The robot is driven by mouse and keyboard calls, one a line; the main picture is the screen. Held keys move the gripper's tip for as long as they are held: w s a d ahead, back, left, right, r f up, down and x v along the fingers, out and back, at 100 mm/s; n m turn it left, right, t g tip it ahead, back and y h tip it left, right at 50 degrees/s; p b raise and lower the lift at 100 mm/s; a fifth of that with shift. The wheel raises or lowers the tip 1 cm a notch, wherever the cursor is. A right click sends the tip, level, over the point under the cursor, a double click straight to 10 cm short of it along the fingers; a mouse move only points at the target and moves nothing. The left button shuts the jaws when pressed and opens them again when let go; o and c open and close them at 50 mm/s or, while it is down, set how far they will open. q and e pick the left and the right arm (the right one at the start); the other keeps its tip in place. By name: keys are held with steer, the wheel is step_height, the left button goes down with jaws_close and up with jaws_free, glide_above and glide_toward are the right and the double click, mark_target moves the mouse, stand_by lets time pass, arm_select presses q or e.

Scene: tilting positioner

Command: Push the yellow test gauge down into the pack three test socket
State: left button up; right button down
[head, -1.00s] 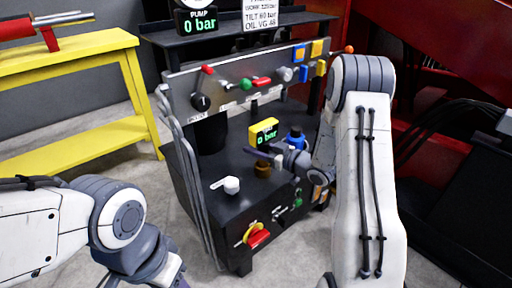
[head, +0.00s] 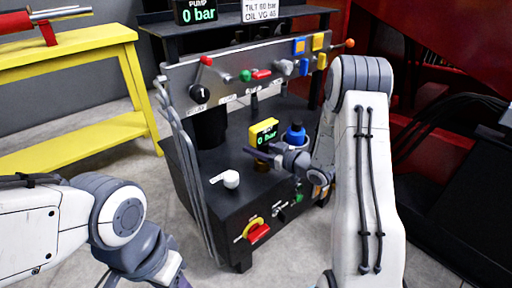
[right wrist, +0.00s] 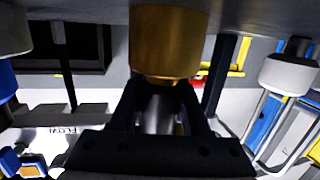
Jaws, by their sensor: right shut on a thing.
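The yellow test gauge (head: 263,132), its display reading 0 bar, stands upright above the dark bench, over the brass-coloured test socket (head: 261,166). My right gripper (head: 264,153) is shut on the gauge just below its yellow body. In the right wrist view, which is upside down, the fingers (right wrist: 160,105) close around the silver stem (right wrist: 158,113) of the gauge. The stem lines up with the brass socket (right wrist: 168,45) and seems to meet its mouth; I cannot tell how deep it sits. My left gripper lies outside the head view.
A blue-capped fitting (head: 295,135) stands close to the right of the gauge. A control panel (head: 235,85) rises behind.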

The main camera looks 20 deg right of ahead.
mark_target(268, 152)
steer(key=shift+f, duration=0.25)
steer(key=shift+c, duration=1.4)
jaws_free()
steer(key=p+v, duration=0.3)
steer(key=v, duration=0.6)
steer(key=shift+s+d+r, duration=0.15)
steer(key=shift+s+d, duration=0.05)
steer(key=shift+s, duration=0.05)
steer(key=shift+s+d, duration=0.15)
steer(key=shift+s, duration=0.25)
